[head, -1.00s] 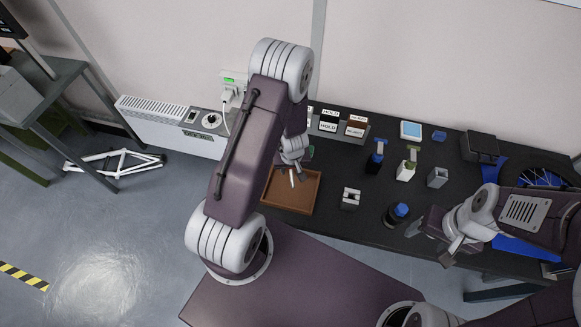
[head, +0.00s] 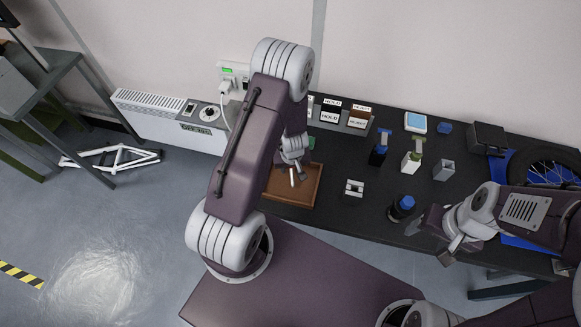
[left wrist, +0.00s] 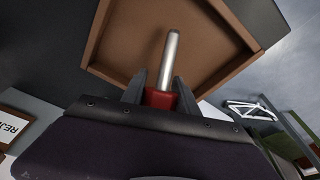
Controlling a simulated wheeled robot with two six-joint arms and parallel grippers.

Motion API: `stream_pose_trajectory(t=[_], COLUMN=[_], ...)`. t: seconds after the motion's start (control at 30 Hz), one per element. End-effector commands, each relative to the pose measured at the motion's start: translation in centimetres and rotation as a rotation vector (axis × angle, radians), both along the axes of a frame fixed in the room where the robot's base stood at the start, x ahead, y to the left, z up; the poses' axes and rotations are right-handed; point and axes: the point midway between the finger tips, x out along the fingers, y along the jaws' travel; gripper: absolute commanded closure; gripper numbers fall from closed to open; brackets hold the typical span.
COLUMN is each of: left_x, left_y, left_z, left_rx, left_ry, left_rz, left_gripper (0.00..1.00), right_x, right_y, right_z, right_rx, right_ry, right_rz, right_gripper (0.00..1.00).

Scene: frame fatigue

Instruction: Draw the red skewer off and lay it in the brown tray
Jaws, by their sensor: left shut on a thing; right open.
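My left gripper (left wrist: 160,95) is shut on the red skewer (left wrist: 160,99). In the left wrist view its red end sits between the fingers and its silver rod points away over the brown tray (left wrist: 101,38). My right gripper (head: 427,243) is open and empty near the table's front edge, at the right.
Several things stand on the black table: a small metal block (head: 354,188), a dark round stand with a blue top (head: 402,207), a white holder (head: 410,162), a grey square tube (head: 443,170) and sign-marked bins (head: 345,117). A wheel (head: 548,170) lies at the far right.

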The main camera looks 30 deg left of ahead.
Motion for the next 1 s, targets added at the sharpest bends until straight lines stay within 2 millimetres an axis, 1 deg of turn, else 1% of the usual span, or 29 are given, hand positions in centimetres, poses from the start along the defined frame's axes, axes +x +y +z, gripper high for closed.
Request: stream_pose_trajectory(t=[0.57,0.6,0.67,0.7,1.0], left_x=[0.0,0.0,0.0,0.0,0.0], left_y=[0.0,0.0,0.0,0.0,0.0], left_z=[-1.1,-1.0,-1.0,-1.0,-1.0], left_rx=[0.0,0.0,0.0,0.0,0.0], left_ry=[0.0,0.0,0.0,0.0,0.0], left_rz=[0.001,0.001,0.001,0.001,0.0], left_gripper=[1.0,0.59,0.42,0.39,0.39], right_x=[0.0,0.0,0.0,0.0,0.0], right_y=[0.0,0.0,0.0,0.0,0.0], right_z=[-1.0,-0.9,-0.9,-0.9,-0.9], right_rx=[0.0,0.0,0.0,0.0,0.0], right_ry=[0.0,0.0,0.0,0.0,0.0], right_rz=[0.0,0.0,0.0,0.0,0.0], right_gripper=[0.35,0.35,0.35,0.35,0.35])
